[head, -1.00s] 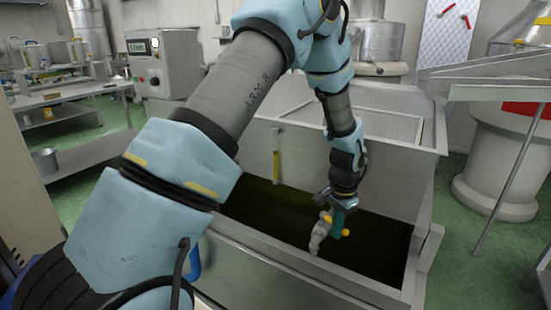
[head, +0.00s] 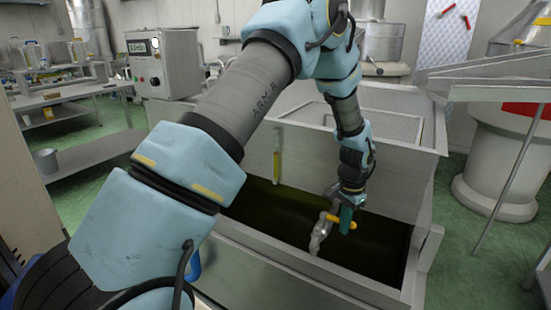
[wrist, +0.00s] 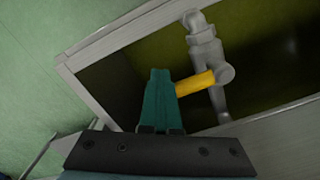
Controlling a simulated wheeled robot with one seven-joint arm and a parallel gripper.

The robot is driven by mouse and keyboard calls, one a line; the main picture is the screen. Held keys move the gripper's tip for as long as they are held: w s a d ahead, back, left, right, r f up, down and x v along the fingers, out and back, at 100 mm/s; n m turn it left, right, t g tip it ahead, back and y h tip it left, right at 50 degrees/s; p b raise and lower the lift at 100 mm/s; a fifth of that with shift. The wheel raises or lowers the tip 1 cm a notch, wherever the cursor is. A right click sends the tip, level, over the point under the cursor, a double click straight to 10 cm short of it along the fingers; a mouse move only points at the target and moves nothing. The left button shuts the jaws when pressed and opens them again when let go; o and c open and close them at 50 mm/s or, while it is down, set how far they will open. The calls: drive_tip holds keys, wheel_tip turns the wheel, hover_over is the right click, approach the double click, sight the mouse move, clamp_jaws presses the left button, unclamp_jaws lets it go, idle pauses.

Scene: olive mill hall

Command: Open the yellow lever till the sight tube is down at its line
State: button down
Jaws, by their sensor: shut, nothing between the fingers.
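The yellow lever (head: 349,224) sits on a grey metal valve (head: 319,238) at the near wall of a steel tank. My gripper (head: 346,220) is shut and empty, its teal fingers pointing down at the lever. In the wrist view the shut fingers (wrist: 160,88) are beside the lever (wrist: 196,83), at its free end, and seem to touch it. The lever points sideways from the valve body (wrist: 207,62). The sight tube (head: 277,167) is upright on the tank's back wall, with yellow liquid in its lower part. Its line is too small to make out.
The open tank (head: 262,259) holds dark greenish liquid, and its walls stand close around my gripper. A control box (head: 164,62) with a display stands behind left. A sloped metal chute (head: 490,80) is at the right.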

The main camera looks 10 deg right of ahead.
drive_tip(key=shift+w+d+r, duration=0.15)
drive_tip(key=shift+w+d, duration=0.15)
drive_tip(key=shift+d, duration=0.45)
drive_tip(key=shift+r, duration=0.1)
drive_tip(key=shift+d+r+p, duration=0.15)
drive_tip(key=shift+r+p, duration=0.15)
wheel_tip(320, 180, up, 4)
drive_tip(key=p, duration=0.2)
drive_tip(key=shift+d+p, duration=0.1)
drive_tip(key=shift+p, duration=0.25)
drive_tip(key=shift+r+p, duration=0.4)
drive_tip(key=shift+r, duration=0.2)
drive_tip(key=shift+a+f, duration=0.1)
drive_tip(key=shift+a, duration=0.15)
